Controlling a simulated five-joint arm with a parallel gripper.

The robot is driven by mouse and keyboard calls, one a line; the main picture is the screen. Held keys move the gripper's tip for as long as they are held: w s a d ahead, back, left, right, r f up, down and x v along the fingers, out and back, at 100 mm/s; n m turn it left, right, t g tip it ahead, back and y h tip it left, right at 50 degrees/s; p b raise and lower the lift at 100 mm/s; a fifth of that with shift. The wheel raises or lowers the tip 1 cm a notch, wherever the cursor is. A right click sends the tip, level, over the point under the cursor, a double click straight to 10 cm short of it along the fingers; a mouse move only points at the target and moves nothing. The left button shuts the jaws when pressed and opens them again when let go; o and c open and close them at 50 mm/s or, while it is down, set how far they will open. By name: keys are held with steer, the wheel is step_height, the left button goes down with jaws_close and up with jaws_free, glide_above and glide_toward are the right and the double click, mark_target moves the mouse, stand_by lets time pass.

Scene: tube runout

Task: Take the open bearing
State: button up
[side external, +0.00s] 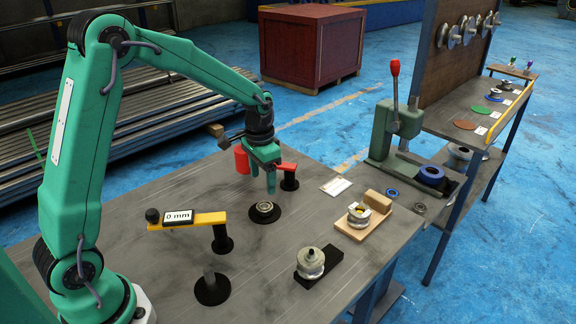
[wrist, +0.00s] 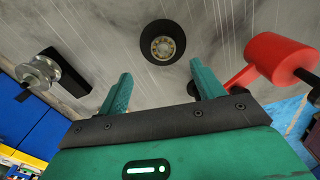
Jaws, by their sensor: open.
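An open bearing (side external: 265,207), a metal ring with its balls or cage showing, lies flat on a round black base on the grey bench. In the wrist view the bearing (wrist: 163,46) lies ahead of my fingertips and roughly centred between them. My gripper (side external: 262,178), with green fingers, points down above the bearing, apart from it. In the wrist view my gripper (wrist: 162,78) has its fingers spread with nothing between them.
A red piece on a black post (side external: 289,179) stands close behind the bearing. A yellow bar with a "0 mm" display (side external: 187,221) stands at left. A roller (side external: 310,263) and a wooden board (side external: 351,229) are at right, with a green press (side external: 395,130) beyond.

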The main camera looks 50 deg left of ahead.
mark_target(265, 206)
steer(key=shift+w+a+f, duration=0.15)
steer(key=shift+w+f, duration=0.2)
steer(key=shift+f, duration=0.35)
steer(key=shift+s+a+f, duration=0.1)
steer(key=shift+a+f, duration=0.05)
steer(key=shift+f, duration=3.75)
steer(key=c, duration=1.1)
steer(key=shift+r, duration=0.2)
steer(key=shift+r, duration=0.5)
steer(key=r, duration=0.3)
steer(key=shift+d+r, duration=0.1)
steer(key=shift+d, duration=0.15)
steer(key=s+d+r, duration=0.4)
steer(key=d+r, duration=0.2)
steer(key=d, duration=0.4)
steer(key=shift+s+r, duration=0.25)
steer(key=shift+s, duration=0.1)
